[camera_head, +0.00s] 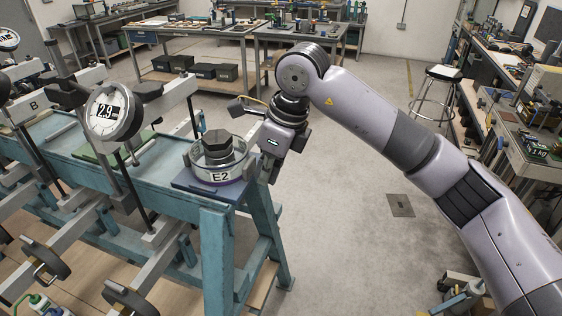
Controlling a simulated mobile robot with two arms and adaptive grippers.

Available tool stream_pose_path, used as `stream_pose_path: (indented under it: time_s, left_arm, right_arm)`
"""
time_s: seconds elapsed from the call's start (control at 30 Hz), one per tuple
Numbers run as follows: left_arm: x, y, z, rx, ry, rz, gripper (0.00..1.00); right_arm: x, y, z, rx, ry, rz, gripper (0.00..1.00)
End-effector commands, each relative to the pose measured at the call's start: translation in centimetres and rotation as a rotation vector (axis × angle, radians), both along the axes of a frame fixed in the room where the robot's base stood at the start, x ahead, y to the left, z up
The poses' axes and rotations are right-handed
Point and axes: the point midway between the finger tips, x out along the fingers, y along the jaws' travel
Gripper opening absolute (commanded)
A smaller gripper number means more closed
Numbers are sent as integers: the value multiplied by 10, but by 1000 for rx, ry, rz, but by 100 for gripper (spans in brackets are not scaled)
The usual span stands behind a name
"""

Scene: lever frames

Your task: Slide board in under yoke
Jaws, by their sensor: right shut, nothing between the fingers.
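A dark blue board (186,191) lies at the right end of the teal frame (215,218). On it stands a round dish labelled E2 (222,178) with a dark hexagonal weight (217,145) in it. My right gripper (271,172) is shut and empty, pointing down just right of the dish; I cannot tell whether it touches the board. A green board (98,146) lies further left on the frame, partly hidden by the dial gauge reading 2.9 (103,115). I cannot tell which part is the yoke. My left gripper is not in view.
Grey lever bars (165,103) with dark knobs and round weights (47,262) crowd the left. Workbenches stand at the back (178,75) and right (520,125), with a stool (436,95) near the right one. The grey floor between is mostly clear.

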Motion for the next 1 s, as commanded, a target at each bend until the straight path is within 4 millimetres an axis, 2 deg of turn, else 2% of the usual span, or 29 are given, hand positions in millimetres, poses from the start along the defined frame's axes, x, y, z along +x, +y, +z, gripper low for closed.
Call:
stream_pose_path:
  time_s: [0.47, 0.57, 0.7, 1.0]
  left_arm:
    - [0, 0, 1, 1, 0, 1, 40]
    - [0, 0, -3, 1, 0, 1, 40]
    - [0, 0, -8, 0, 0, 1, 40]
    - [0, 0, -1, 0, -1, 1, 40]
  right_arm:
    - [3, 7, -1, 0, 1, 1, 0]
    - [8, 19, -2, 1, 0, 2, 0]
    - [19, 48, -1, 1, -1, 2, 0]
    - [42, 104, 2, 1, 2, 1, 0]
